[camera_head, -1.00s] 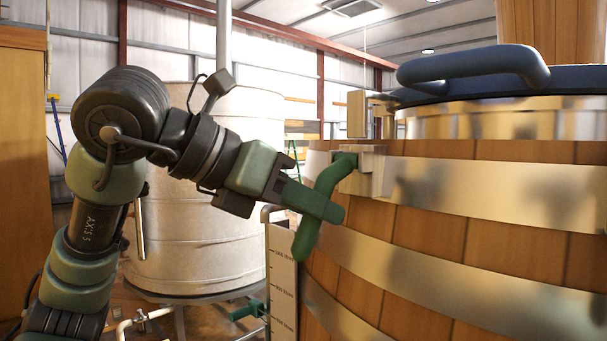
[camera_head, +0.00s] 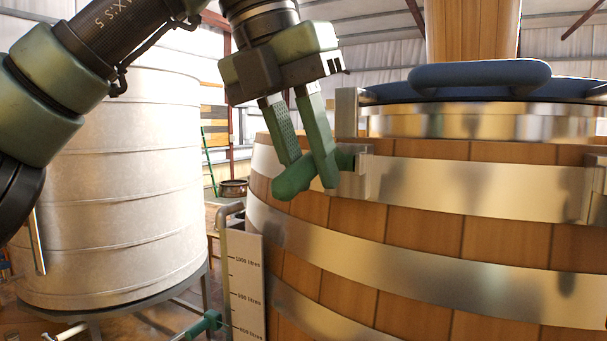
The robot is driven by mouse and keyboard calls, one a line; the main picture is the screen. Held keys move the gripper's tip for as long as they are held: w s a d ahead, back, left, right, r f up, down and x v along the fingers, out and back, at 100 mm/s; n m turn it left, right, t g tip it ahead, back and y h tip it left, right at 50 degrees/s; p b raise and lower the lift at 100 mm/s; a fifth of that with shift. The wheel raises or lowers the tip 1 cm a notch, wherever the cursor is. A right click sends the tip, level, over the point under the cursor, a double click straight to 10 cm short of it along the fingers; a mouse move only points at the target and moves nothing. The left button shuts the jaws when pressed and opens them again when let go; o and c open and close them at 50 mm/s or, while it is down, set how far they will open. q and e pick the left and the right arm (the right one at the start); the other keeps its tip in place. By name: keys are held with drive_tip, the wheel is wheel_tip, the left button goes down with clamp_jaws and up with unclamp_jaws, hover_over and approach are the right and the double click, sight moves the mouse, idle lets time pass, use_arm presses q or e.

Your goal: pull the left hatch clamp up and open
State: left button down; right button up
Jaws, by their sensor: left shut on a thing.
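The left hatch clamp has a green handle (camera_head: 290,182) and a pale metal bracket (camera_head: 357,182) on the upper band of the wooden vat. The handle sticks out to the left from the bracket, with its free end tilted a little down. My left gripper (camera_head: 308,162) reaches down from above and is shut on the handle. Its fingers hide part of the handle between free end and pivot. The dark blue hatch lid (camera_head: 480,78) lies on top of the vat, above and right of the clamp. My right gripper is not in view.
The wooden vat (camera_head: 420,225) with metal bands fills the right. Another bracket (camera_head: 596,188) shows at the right edge. A level gauge (camera_head: 246,285) stands at the vat's left side. A large pale tank (camera_head: 125,190) stands at the left, behind my arm.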

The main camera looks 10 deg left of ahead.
use_arm(q)
drive_tip(key=shift+r+g, duration=0.35)
drive_tip(key=shift+g, duration=0.05)
drive_tip(key=shift+w+y, duration=0.1)
drive_tip(key=shift+y, duration=0.2)
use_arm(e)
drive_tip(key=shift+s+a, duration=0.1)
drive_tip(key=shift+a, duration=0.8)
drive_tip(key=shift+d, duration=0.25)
use_arm(q)
drive_tip(key=c, duration=1.2)
unclamp_jaws()
drive_tip(key=shift+c, duration=0.2)
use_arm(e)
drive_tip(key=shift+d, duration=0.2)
use_arm(q)
drive_tip(key=shift+w+d, duration=0.1)
drive_tip(key=shift+r, duration=0.1)
